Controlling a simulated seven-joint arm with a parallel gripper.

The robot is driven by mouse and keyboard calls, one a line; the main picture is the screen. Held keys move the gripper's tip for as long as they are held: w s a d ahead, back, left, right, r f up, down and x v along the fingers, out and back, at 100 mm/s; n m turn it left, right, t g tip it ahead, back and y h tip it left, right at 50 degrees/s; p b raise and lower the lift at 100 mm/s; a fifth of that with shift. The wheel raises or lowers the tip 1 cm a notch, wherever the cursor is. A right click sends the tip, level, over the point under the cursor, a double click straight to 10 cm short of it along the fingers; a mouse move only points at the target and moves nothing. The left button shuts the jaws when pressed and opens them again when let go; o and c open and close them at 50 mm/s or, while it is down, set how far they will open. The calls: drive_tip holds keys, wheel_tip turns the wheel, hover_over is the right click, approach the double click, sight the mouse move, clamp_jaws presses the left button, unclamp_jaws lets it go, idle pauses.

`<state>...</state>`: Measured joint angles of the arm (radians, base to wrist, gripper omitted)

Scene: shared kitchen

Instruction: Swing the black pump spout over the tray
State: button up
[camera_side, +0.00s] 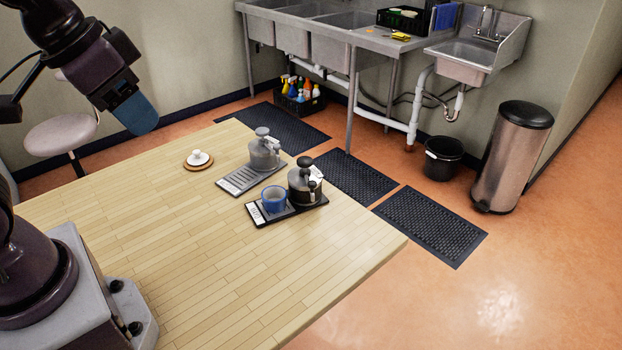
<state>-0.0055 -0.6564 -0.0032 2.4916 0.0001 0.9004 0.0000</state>
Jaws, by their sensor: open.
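A black pump dispenser (302,184) stands upright on the wooden table. It has a round black knob on top, and a pale tag shows at its upper right. Which way its spout points is too small to tell. A black tray (288,214) lies under and in front of it, with a white label at its left end. A blue cup (273,198) stands on that tray, left of the dispenser. My gripper (137,114), with a blue fingertip, is high at the upper left, open and empty, far from the dispenser. Its second finger is hard to make out.
A grey pump dispenser (264,153) with a grey tray (240,180) stands just behind and left of the black one. A small white lidded pot (198,158) sits on a round wooden coaster. The front and left of the table (170,260) are clear.

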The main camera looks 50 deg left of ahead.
drive_tip(key=w+f+g, duration=0.3)
drive_tip(key=w+f, duration=0.1)
drive_tip(key=w, duration=0.8)
drive_tip(key=n+g, duration=0.2)
approach(312, 182)
wheel_tip(312, 182, down, 9)
drive_tip(key=shift+s+r, duration=0.1)
drive_tip(key=shift+s, duration=0.05)
clamp_jaws()
